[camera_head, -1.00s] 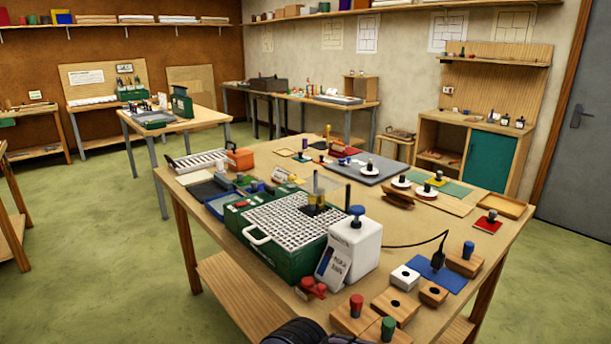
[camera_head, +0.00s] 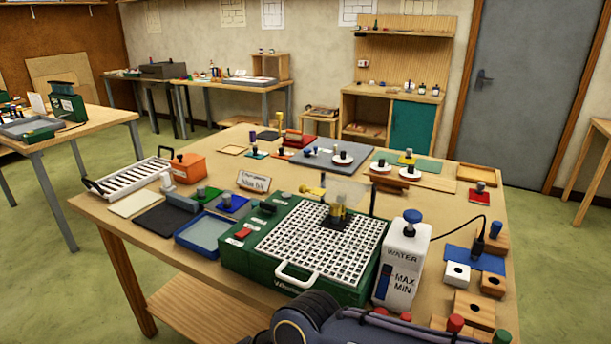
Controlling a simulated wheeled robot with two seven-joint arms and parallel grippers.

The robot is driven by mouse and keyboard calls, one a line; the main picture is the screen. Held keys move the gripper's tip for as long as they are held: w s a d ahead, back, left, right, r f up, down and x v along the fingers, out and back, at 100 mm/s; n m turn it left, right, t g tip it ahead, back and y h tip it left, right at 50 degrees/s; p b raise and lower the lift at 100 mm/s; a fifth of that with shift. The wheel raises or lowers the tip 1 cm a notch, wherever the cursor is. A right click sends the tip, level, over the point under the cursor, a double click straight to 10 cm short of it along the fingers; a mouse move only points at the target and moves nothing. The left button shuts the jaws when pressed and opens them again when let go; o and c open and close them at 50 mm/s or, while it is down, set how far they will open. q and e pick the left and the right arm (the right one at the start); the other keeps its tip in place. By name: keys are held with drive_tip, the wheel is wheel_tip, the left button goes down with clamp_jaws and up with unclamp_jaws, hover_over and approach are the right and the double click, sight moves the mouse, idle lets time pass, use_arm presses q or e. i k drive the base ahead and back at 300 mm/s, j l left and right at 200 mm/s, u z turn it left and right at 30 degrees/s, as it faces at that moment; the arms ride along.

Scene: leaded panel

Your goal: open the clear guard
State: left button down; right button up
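The clear guard (camera_head: 352,190) is a see-through panel standing upright at the back of the green grinder (camera_head: 240,258), around the yellow grinding head (camera_head: 337,212). A yellow piece (camera_head: 310,189) sits at its left side and a dark post (camera_head: 374,199) at its right. The grinder has a white grid top (camera_head: 300,245) and a white front handle (camera_head: 295,276). A dark grey link of my arm shows at the bottom edge, in front of the grinder. Neither gripper's fingers are in view.
A white water bottle (camera_head: 402,262) with a blue cap stands close to the grinder's right side. Wooden blocks (camera_head: 473,309) with knobs crowd the right front of the table. A blue tray (camera_head: 210,236) and a white rack (camera_head: 127,176) lie to the left.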

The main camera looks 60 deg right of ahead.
sight(304, 188)
drive_tip(key=i+z, duration=0.25)
drive_tip(key=z, duration=0.15)
drive_tip(key=i+j+z, duration=0.15)
drive_tip(key=i+z, duration=0.25)
drive_tip(key=i+j+z, duration=0.15)
drive_tip(key=z, duration=0.3)
drive_tip(key=i+j+z, duration=0.2)
drive_tip(key=z, duration=0.2)
drive_tip(key=i+j+z, duration=0.1)
drive_tip(key=z, duration=0.35)
drive_tip(key=i+j+z, duration=0.2)
drive_tip(key=z, duration=0.2)
drive_tip(key=i+j+z, duration=0.1)
drive_tip(key=j+z, duration=0.15)
drive_tip(key=z, duration=0.2)
drive_tip(key=j+z, duration=0.2)
drive_tip(key=z, duration=0.2)
drive_tip(key=k+j+u, duration=0.1)
drive_tip(key=j, duration=0.25)
drive_tip(key=k+j+u, duration=0.15)
drive_tip(key=j, duration=0.2)
drive_tip(key=j+u, duration=0.1)
drive_tip(key=j, duration=0.25)
drive_tip(key=i, duration=0.45)
